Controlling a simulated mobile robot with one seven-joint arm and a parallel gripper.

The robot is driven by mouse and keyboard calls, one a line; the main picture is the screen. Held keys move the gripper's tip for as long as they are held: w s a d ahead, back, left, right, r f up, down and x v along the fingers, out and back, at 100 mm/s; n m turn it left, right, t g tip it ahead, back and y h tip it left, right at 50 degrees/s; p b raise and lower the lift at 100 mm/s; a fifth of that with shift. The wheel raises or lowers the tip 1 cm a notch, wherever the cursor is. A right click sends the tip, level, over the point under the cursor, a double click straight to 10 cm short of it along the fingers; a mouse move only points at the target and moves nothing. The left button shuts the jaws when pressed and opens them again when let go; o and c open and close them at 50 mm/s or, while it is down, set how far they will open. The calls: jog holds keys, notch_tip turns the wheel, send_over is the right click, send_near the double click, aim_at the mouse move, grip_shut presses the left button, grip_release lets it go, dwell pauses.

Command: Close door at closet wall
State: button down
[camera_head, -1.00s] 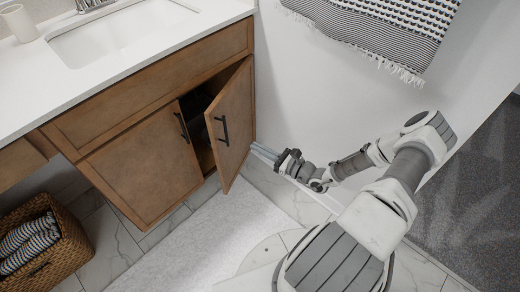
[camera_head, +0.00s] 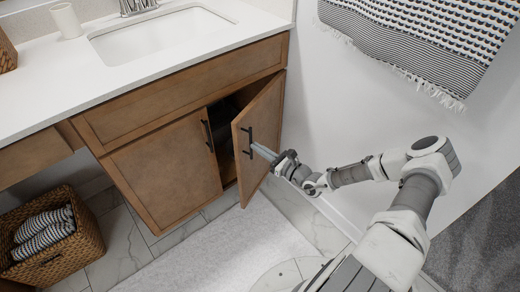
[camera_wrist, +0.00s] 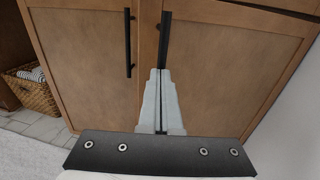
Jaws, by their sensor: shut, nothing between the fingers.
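The open cabinet door (camera_head: 260,135) is the right-hand wooden door under the sink counter, standing ajar with a dark gap beside it. Its black handle (camera_head: 247,142) is upright on its front; it also shows in the wrist view (camera_wrist: 164,40). My gripper (camera_head: 256,148) is shut and empty, its fingertips at the front of this door close to the handle. In the wrist view the closed fingers (camera_wrist: 159,72) point at the door just below the handle; I cannot tell whether they touch it.
The left cabinet door (camera_head: 165,170) is shut, with its own black handle (camera_head: 207,136). A wicker basket (camera_head: 75,250) with striped towels stands on the floor at left. A patterned towel (camera_head: 420,40) hangs on the right wall. A pale rug (camera_head: 220,245) lies in front.

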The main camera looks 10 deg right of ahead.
aim_at(239, 143)
jog(key=w+a, duration=0.2)
jog(key=w+a+p, duration=0.1)
jog(key=w+a, duration=0.1)
jog(key=a, duration=0.1)
jog(key=w+a+p, duration=0.1)
jog(key=w+a, duration=0.1)
jog(key=shift+a, duration=0.15)
jog(key=shift+s, duration=0.15)
